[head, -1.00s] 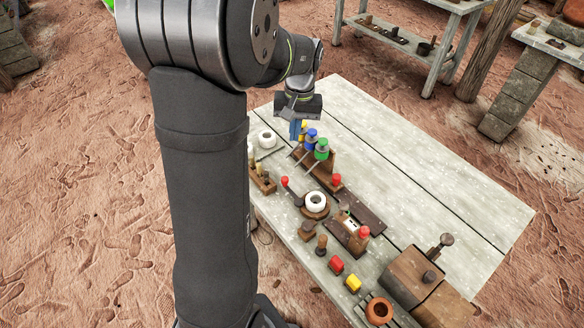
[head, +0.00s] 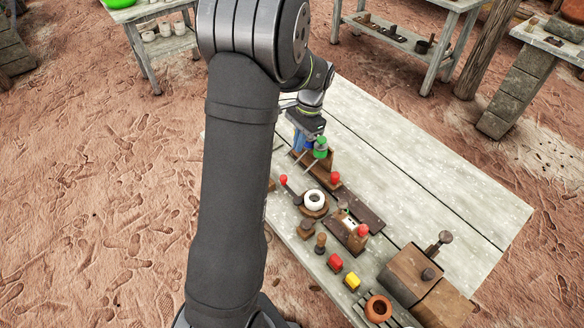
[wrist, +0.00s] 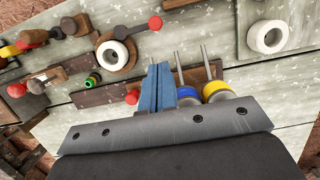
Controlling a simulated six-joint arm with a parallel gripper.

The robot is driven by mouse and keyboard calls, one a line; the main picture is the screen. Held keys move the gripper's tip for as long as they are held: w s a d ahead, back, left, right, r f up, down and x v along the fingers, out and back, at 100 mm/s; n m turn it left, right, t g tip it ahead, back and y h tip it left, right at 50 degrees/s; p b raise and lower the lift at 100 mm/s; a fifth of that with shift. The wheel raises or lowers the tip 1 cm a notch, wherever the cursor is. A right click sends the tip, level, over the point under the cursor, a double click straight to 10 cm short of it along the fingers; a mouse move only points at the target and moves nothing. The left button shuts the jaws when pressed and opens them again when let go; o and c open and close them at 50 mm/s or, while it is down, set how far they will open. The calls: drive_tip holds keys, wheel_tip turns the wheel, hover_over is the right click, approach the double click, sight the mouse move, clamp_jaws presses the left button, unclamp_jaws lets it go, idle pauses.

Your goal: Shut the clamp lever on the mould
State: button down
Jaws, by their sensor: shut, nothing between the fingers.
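The brown wooden mould (head: 343,234) lies on the bench, with a pale insert in its top. A red-knobbed lever (head: 363,231) stands up at its near right end; I take this as the clamp lever and cannot tell its exact angle. In the wrist view the mould (wrist: 56,77) is at the left and the red knob (wrist: 17,90) is at its end.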

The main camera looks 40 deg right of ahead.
sight(283, 175)
drive_tip(key=x, duration=1)
drive_tip(key=shift+w+a+n, duration=0.15)
drive_tip(key=shift+a+n, duration=0.35)
drive_tip(key=shift+n, duration=0.2)
drive_tip(key=n, duration=0.1)
drive_tip(key=a+n+g, duration=0.1)
drive_tip(key=shift+w+a+n, duration=0.2)
drive_tip(key=shift+a+n, duration=0.1)
drive_tip(key=shift+a, duration=0.05)
drive_tip(key=a+n, duration=0.1)
drive_tip(key=n, duration=0.1)
drive_tip(key=shift+a+n+g, duration=0.3)
drive_tip(key=shift+a, duration=0.1)
drive_tip(key=shift+s+a+n+g+h, duration=0.25)
drive_tip(key=shift+a+n, duration=0.5)
drive_tip(key=shift+n, duration=0.45)
drive_tip(key=shift+s+a+n+g+h, duration=0.15)
drive_tip(key=shift+s+a+n+h, duration=0.2)
drive_tip(key=shift+a+n, duration=0.65)
drive_tip(key=shift+d+n, duration=0.2)
drive_tip(key=shift+n, duration=0.1)
